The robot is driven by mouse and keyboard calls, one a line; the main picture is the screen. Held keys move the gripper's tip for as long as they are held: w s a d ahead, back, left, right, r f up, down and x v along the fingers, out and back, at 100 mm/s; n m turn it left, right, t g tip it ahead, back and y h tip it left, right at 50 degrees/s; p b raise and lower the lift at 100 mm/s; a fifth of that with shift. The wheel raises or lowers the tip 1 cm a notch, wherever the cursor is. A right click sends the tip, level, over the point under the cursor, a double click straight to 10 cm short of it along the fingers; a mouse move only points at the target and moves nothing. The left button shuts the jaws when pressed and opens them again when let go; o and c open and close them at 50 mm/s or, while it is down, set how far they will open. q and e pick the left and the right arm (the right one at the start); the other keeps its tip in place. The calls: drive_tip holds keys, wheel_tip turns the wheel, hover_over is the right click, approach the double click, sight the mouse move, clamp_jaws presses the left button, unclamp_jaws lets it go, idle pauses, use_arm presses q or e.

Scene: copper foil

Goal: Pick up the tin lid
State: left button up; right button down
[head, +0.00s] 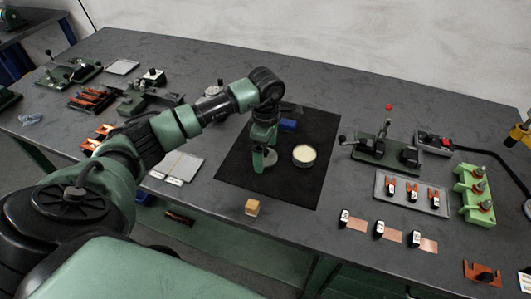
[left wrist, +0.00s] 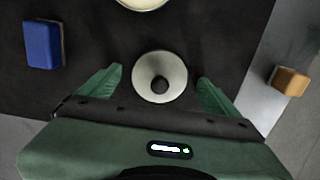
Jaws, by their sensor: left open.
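The tin lid (left wrist: 145,86) is a pale round disc with a dark round knob in its middle, lying on the black mat (head: 232,163). In the left wrist view it sits between the two green fingers of my left gripper (left wrist: 160,92), which are open and apart from it on both sides. In the head view my left gripper (head: 264,160) points down over the lid (head: 270,158), which it partly hides. An open round tin (head: 304,154) with pale contents stands on the mat just right of the lid. My right gripper is not in view.
A blue block (head: 288,125) lies on the mat behind the gripper. A small wooden block (head: 252,207) sits near the table's front edge. A grey tray (head: 410,206) and a green holder (head: 473,195) stand at the right. The mat's front part is clear.

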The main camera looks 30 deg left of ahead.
use_arm(q)
drive_tip(key=shift+r, duration=0.1)
drive_tip(key=c, duration=1.4)
